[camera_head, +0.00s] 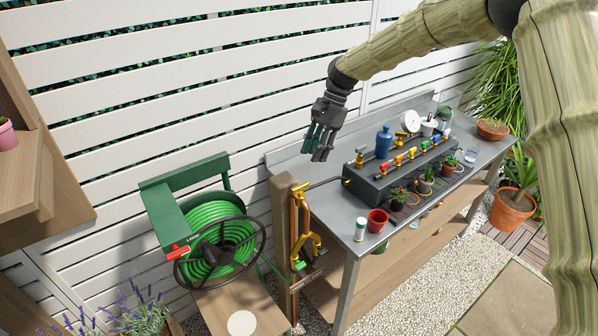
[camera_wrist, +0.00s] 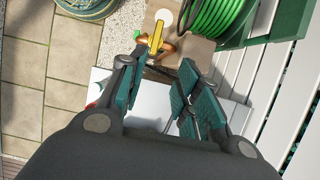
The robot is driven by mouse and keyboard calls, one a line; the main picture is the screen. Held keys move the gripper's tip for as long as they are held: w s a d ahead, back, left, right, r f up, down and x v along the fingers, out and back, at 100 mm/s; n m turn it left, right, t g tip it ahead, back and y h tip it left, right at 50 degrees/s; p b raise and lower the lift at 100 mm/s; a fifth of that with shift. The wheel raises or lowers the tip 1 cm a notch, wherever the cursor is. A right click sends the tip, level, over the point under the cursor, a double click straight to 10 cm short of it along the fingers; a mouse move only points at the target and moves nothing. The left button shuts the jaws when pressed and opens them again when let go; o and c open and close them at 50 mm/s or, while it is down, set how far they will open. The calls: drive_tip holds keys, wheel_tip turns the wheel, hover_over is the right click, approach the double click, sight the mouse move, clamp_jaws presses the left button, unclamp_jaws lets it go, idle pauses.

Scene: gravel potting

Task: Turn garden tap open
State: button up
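The garden tap (camera_head: 300,188) is a brass fitting with a yellow handle on top of a wooden post, at the left end of the metal table. In the wrist view its yellow handle (camera_wrist: 156,36) shows at the top, just beyond my fingertips. My gripper (camera_head: 319,152) hangs above the table's back left part, above and to the right of the tap. In the wrist view my gripper (camera_wrist: 154,82) has its teal finger pads spread apart with nothing between them. It is not touching the tap.
A green hose reel (camera_head: 218,246) stands left of the post. On the metal table (camera_head: 333,205) sit a dark manifold box (camera_head: 377,190) with several small taps, a blue bottle (camera_head: 383,142), a red cup (camera_head: 377,220) and potted plants. A white slatted fence (camera_head: 130,85) stands behind.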

sight(301, 186)
drive_tip(key=s+a+f+p, duration=0.1)
drive_tip(key=s, duration=0.1)
drive_tip(key=s+a+f+p, duration=0.1)
drive_tip(key=s+f, duration=0.1)
drive_tip(key=s+a+f+p, duration=0.1)
drive_tip(key=s, duration=0.1)
drive_tip(key=shift+s+a+f, duration=0.1)
drive_tip(key=shift+a+f, duration=0.15)
drive_tip(key=shift+f, duration=0.1)
drive_tip(key=w+f, duration=0.2)
drive_tip(key=f, duration=0.1)
drive_tip(key=w+f+p, duration=0.1)
drive_tip(key=shift+a+f, duration=0.2)
drive_tip(key=shift+a, duration=0.1)
drive_tip(key=shift+s+d+r, duration=0.1)
drive_tip(key=shift+s+r, duration=0.1)
drive_tip(key=shift+s, duration=0.15)
drive_tip(key=shift+s+r, duration=0.5)
drive_tip(key=shift+s, duration=0.15)
drive_tip(key=c, duration=0.4)
clamp_jaws()
drive_tip(key=shift+w+f, duration=0.25)
drive_tip(key=shift+f, duration=0.15)
drive_tip(key=shift+w+f, duration=0.1)
drive_tip(key=shift+f, duration=0.05)
